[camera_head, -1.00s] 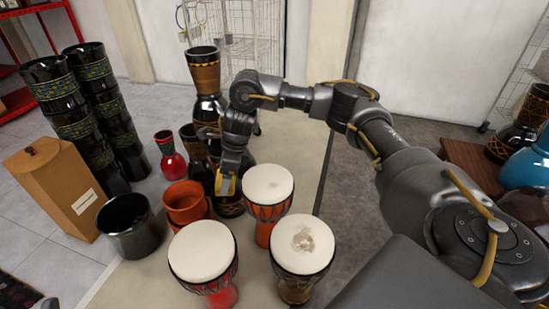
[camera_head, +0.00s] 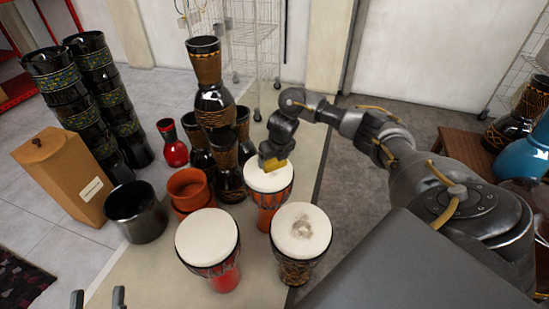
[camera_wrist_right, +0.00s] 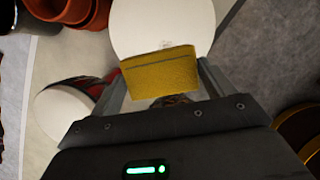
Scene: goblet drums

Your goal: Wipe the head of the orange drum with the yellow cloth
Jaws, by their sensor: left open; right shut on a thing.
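The orange drum (camera_head: 275,206) stands upright on the pale tabletop, with a round white head (camera_head: 266,182). The yellow cloth (camera_head: 276,165) is a small folded pad held between the fingers of my right gripper (camera_head: 273,162). The pad is at the far part of the orange drum's head and hides some of it. I cannot tell whether it touches the head. In the right wrist view, the cloth (camera_wrist_right: 160,72) covers the near part of the white drum head (camera_wrist_right: 162,24). My left gripper (camera_head: 98,299) is open and empty at the bottom left edge, only its fingertips showing.
A red drum (camera_head: 207,240) stands nearer left, and a drum with a brown smudge on its head (camera_head: 300,228) nearer right. Orange pots (camera_head: 189,190), a black pot (camera_head: 136,212) and tall dark drums (camera_head: 213,105) stand left. A wooden box (camera_head: 65,177) is further left.

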